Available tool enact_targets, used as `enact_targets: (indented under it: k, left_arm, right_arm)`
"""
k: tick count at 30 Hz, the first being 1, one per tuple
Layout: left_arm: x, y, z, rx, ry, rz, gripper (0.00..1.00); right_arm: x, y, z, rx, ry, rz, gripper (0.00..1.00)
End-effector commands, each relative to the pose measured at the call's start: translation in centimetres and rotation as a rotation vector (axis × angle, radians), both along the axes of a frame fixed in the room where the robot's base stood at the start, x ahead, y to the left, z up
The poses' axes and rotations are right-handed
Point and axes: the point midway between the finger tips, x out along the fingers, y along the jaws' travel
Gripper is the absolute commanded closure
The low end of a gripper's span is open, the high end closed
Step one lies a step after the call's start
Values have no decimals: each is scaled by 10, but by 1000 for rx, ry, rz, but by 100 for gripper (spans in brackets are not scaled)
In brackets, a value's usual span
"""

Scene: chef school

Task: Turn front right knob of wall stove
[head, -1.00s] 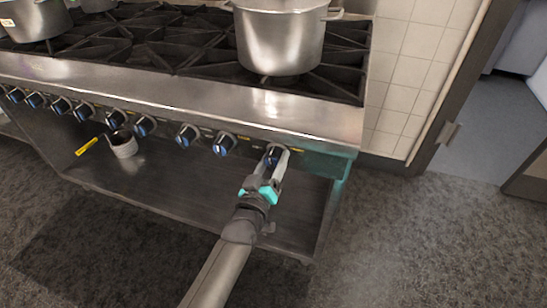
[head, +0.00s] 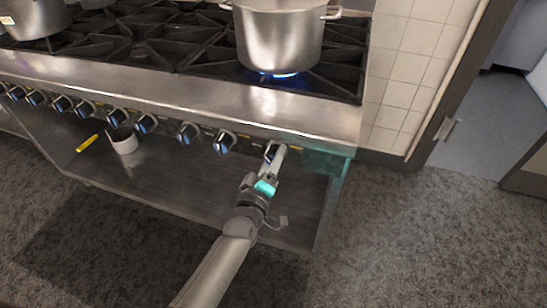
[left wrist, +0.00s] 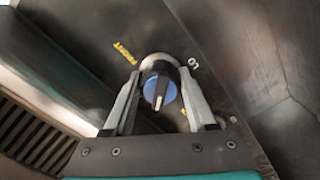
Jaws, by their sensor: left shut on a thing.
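The wall stove (head: 180,92) has a steel front rail with a row of black-and-blue knobs. My left gripper (head: 274,156) reaches up to the rightmost knob (head: 269,155) and is shut on it. In the left wrist view the knob (left wrist: 160,88) sits between the two fingers of my left gripper (left wrist: 160,98), with its blue face and pale pointer showing. A blue flame (head: 280,74) burns under the large steel pot (head: 280,35) on the front right burner. My right gripper is not in view.
An open shelf (head: 180,185) under the knobs holds a small pot (head: 124,142) with a yellow handle. Another pot (head: 38,15) stands at the far left of the stove top. A tiled wall (head: 410,60) and a doorway are to the right. The floor in front is clear.

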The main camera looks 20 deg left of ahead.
Motion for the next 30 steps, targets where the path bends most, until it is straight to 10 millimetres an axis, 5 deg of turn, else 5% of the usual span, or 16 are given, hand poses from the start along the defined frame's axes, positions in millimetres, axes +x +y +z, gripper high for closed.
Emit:
enact_targets:
  k: [7, 8, 15, 30]
  left_arm:
    - [0, 0, 0, 1, 0, 0, 98]
    - [0, 0, 0, 1, 0, 0, 41]
    - [0, 0, 0, 2, 0, 0, 14]
    - [0, -1, 0, 2, 0, 0, 13]
  right_arm:
    - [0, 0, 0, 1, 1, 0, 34]
    - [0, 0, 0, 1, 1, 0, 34]
    - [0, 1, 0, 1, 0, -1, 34]
    - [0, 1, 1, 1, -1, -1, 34]
